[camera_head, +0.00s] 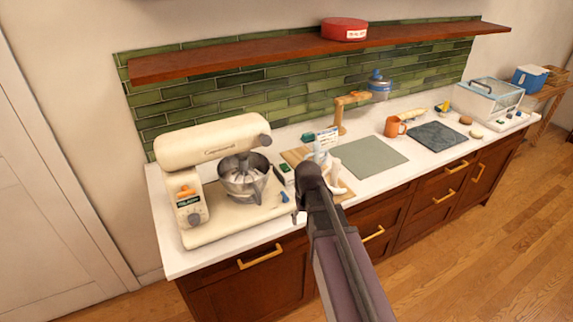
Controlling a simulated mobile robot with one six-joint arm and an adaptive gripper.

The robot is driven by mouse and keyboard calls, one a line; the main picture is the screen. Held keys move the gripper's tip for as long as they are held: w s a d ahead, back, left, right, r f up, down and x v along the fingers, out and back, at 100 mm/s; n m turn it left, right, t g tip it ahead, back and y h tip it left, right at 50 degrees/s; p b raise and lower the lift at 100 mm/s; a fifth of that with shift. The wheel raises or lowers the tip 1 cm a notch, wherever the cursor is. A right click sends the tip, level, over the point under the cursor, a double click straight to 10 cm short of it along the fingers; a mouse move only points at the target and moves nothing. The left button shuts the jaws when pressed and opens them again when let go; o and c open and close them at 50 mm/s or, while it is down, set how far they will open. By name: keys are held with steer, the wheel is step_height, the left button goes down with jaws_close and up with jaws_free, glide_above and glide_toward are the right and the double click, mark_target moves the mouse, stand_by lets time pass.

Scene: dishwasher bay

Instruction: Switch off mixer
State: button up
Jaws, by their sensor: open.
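The cream stand mixer (205,140) stands at the left end of the white counter. Its head is down over a metal bowl (245,175). On its base column are a dark control panel with a label, a round grey dial (194,218) and a small orange part (186,192) above. The dial's setting is too small to read. My dark arm rises from the bottom edge to a rounded joint right of the mixer, apart from the dial in the picture. My gripper cannot be made out; the arm hides what lies beyond this joint.
Small items crowd the counter (160,205) beside the bowl, including a blue piece (284,197). A grey-green mat (370,157), orange mug (394,127) and dark board (437,138) lie farther right. A wooden shelf (240,65) with a red tin (344,29) hangs above.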

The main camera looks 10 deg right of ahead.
mark_target(287, 169)
steer(key=w+r+n+p, duration=0.1)
steer(key=w+r+p, duration=0.2)
steer(key=w, duration=1.5)
steer(key=w+r+n+p, duration=0.1)
steer(key=w+r+p, duration=0.3)
steer(key=w, duration=1.4)
steer(key=shift+r+n, duration=0.35)
steer(key=shift+n, duration=0.05)
steer(key=shift+f, duration=0.2)
step_height(287, 169, down, 13)
steer(key=b, duration=1.3)
steer(key=shift+f+b, duration=0.2)
steer(key=shift+b, duration=0.15)
